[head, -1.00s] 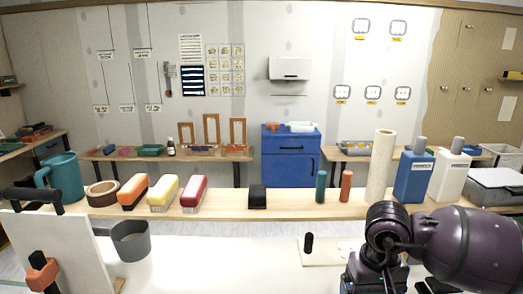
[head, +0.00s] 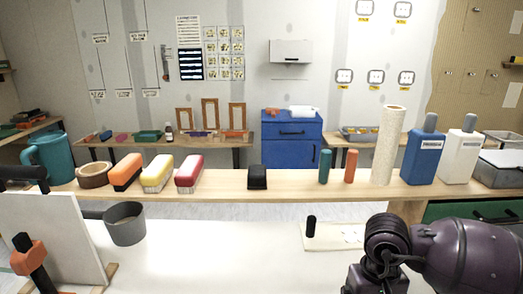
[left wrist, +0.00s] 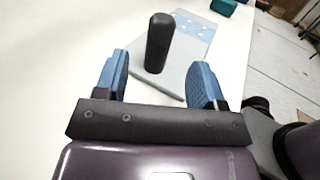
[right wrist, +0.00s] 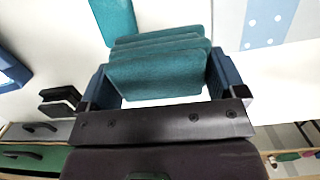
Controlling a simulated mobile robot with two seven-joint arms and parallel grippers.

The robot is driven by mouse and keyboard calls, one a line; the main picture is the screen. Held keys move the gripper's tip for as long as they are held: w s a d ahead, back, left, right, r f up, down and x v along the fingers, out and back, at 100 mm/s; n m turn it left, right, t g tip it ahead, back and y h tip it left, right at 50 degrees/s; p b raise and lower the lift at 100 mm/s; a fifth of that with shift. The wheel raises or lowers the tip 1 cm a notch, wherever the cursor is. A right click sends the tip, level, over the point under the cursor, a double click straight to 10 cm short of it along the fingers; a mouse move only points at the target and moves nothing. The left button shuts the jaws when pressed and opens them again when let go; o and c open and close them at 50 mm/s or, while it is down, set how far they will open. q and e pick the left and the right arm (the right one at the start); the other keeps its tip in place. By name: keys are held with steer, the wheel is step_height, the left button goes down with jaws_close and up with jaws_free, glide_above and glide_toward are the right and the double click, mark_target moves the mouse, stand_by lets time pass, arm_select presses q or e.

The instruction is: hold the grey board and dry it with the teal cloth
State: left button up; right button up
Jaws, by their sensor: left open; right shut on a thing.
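The grey board (head: 335,238) lies flat on the white table, with a black upright handle (head: 311,226) at its left end. In the left wrist view the handle (left wrist: 158,43) stands ahead, between the lines of my open left gripper's fingers (left wrist: 161,64). I cannot tell whether they reach around it. Light blue patches with white dots (left wrist: 195,25) mark the board's far part. My right gripper (right wrist: 160,75) is shut on the folded teal cloth (right wrist: 158,68). The board's blue dotted patch (right wrist: 268,22) is to its right in that view. The head view hides both gripper tips.
A wooden shelf (head: 225,192) crosses behind the table, bearing brushes, a paper roll (head: 388,145) and bottles. A grey pot (head: 125,224) and a white panel (head: 70,235) with an orange-black clamp (head: 30,258) stand at left. The white table's middle is clear.

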arm_select(q)
steer(key=shift+f, duration=0.7)
steer(key=shift+d+f+b, duration=0.15)
steer(key=shift+b, duration=0.2)
steer(key=shift+r+x, duration=0.2)
steer(key=shift+x, duration=3.4)
steer(key=shift+w, duration=0.1)
steer(key=shift+c, duration=0.4)
jaws_close()
steer(key=shift+o, duration=0.4)
jaws_free()
